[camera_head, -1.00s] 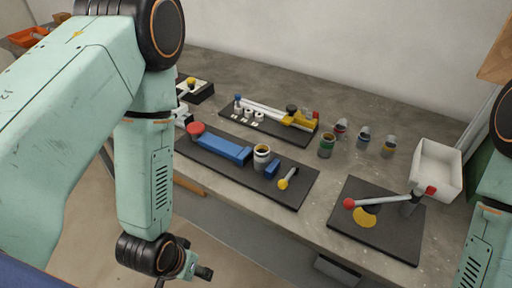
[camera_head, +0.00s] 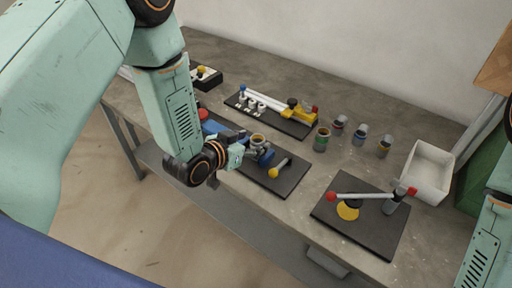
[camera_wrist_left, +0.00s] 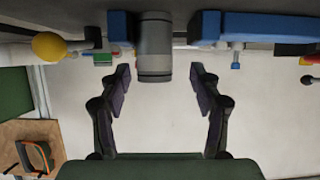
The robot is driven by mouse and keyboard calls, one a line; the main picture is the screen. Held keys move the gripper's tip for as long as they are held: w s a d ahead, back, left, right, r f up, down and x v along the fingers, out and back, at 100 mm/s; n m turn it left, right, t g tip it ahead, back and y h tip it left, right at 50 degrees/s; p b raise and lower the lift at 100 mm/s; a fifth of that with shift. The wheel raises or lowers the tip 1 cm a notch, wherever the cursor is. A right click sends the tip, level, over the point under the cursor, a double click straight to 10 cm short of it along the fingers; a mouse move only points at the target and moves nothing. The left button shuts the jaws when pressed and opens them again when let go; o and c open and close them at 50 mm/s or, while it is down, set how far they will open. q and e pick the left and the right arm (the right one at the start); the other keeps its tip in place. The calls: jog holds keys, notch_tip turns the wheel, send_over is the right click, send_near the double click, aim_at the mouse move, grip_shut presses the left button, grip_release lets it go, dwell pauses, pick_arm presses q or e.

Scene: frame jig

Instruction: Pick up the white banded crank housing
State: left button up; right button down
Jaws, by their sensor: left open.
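The white banded crank housing (camera_head: 258,139) is an upright, open-topped cylinder on the front black board, between a long blue block and a smaller blue block. In the left wrist view, which appears upside down, the housing (camera_wrist_left: 154,48) is a grey-white cylinder with a band, roughly centred ahead of the fingers. My left gripper (camera_head: 254,151) is beside the housing on its near side, its fingers partly hiding the housing's lower part. In the wrist view my left gripper (camera_wrist_left: 160,77) is open, with the housing's end showing between its fingertips. My right gripper is out of view.
The front black board (camera_head: 285,184) also carries a blue block (camera_head: 222,129) and a yellow-knobbed lever (camera_head: 280,168). Several banded cylinders, one green-banded (camera_head: 321,140), stand behind. A white bin (camera_head: 427,172) and a red-ended crank board (camera_head: 378,235) are to the right.

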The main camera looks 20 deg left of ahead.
pick_arm(q)
jog(key=shift+x, duration=1)
jog(key=shift+w+d+r, duration=0.1)
jog(key=shift+d, duration=0.5)
jog(key=shift+a, duration=0.55)
jog(key=shift+c, duration=1.8)
jog(key=shift+d, duration=0.45)
jog(key=c, duration=0.5)
jog(key=shift+a, duration=0.3)
jog(key=c, duration=0.4)
jog(key=shift+d, duration=0.15)
grip_shut()
